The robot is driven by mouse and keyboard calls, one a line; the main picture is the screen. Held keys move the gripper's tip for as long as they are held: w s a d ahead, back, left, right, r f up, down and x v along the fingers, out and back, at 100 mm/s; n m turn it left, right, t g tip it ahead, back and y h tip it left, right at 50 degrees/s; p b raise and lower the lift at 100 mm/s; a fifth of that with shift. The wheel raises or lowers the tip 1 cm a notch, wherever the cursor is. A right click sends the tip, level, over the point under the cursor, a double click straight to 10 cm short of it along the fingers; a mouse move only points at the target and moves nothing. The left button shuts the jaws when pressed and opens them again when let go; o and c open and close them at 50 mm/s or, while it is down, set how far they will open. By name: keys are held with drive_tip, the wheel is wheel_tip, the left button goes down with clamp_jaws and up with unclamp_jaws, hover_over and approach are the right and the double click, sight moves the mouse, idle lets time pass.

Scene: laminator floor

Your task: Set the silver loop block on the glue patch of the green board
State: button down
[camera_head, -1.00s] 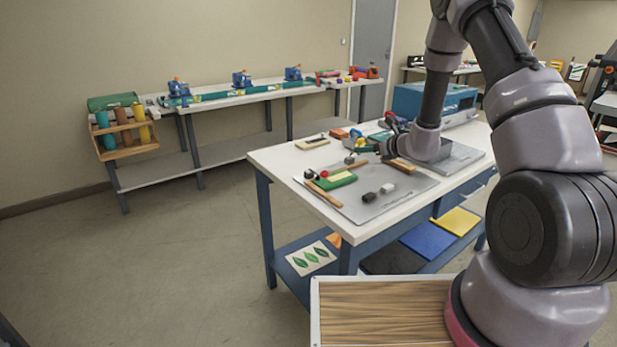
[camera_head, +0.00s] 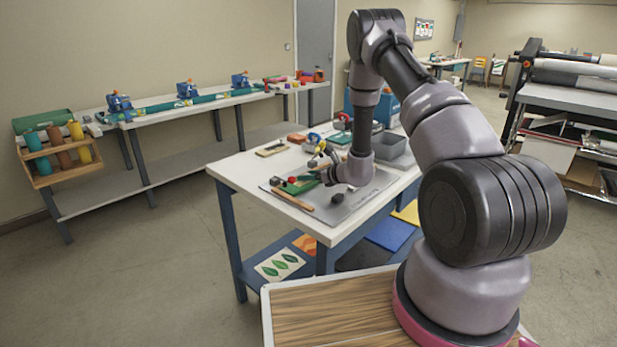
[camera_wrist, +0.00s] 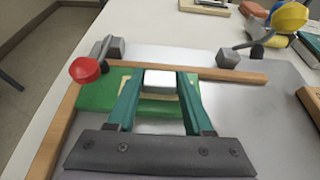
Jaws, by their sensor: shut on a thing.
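My gripper (camera_wrist: 158,84) is shut on the silver loop block (camera_wrist: 159,79), a small block with a pale top, held between the two green fingers in the wrist view. The green board (camera_wrist: 98,92) lies below and around the fingers. A pale patch (camera_wrist: 125,82) shows on the board beside the left finger, and the fingers and block hide much of it. I cannot tell whether the block touches the board. In the head view the green board (camera_head: 299,186) lies left of my gripper, and my arm hides the block.
Wooden strips (camera_wrist: 232,75) border the board at the back and left. A red-knobbed clamp (camera_wrist: 85,70) stands at the board's left corner, and another clamp (camera_wrist: 228,58) at the back right.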

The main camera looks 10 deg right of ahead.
drive_tip(key=shift+f, duration=0.2)
drive_tip(key=shift+c, duration=1.5)
unclamp_jaws()
